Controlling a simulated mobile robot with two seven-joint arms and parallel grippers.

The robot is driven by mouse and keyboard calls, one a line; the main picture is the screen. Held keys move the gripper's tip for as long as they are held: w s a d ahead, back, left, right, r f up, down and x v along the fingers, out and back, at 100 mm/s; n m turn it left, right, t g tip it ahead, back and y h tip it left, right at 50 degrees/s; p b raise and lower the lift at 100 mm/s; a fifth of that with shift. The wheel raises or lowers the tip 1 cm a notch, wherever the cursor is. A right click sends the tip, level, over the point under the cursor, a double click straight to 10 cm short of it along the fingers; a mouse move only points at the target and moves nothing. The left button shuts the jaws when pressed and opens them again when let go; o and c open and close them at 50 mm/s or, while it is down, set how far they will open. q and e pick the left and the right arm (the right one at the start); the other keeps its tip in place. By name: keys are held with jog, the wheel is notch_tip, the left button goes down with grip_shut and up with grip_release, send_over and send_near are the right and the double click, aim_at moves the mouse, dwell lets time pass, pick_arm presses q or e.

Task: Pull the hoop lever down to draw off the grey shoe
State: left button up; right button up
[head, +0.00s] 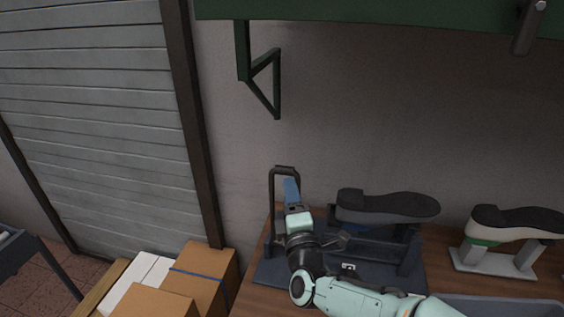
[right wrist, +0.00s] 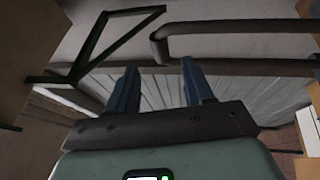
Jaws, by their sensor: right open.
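The dark hoop lever (head: 272,195) stands upright at the left end of the dark base plate (head: 269,273) in the head view. The grey shoe (head: 385,208) sits sole up on a stand to the right of the lever. My right gripper (head: 291,184) is open, with its blue fingers close to the hoop in the head view. In the right wrist view, the fingers (right wrist: 159,75) are apart with nothing between them. The hoop (right wrist: 235,27) shows there beyond the fingertips, up and to the right. My left gripper is not in view.
A second shoe (head: 515,222), white and green with a dark sole, stands on a light stand at the right. A grey tray (head: 500,301) lies at the front right. Cardboard boxes (head: 205,268) stand left of the table. A green bracket (head: 262,70) hangs on the wall above.

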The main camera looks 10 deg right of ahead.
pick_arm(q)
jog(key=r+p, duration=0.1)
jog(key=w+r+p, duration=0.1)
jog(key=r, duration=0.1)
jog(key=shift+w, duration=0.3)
pick_arm(e)
jog(key=w+r, duration=0.1)
jog(key=w, duration=0.9)
jog(key=shift+w+r, duration=0.2)
jog(key=shift+r, duration=0.2)
grip_shut()
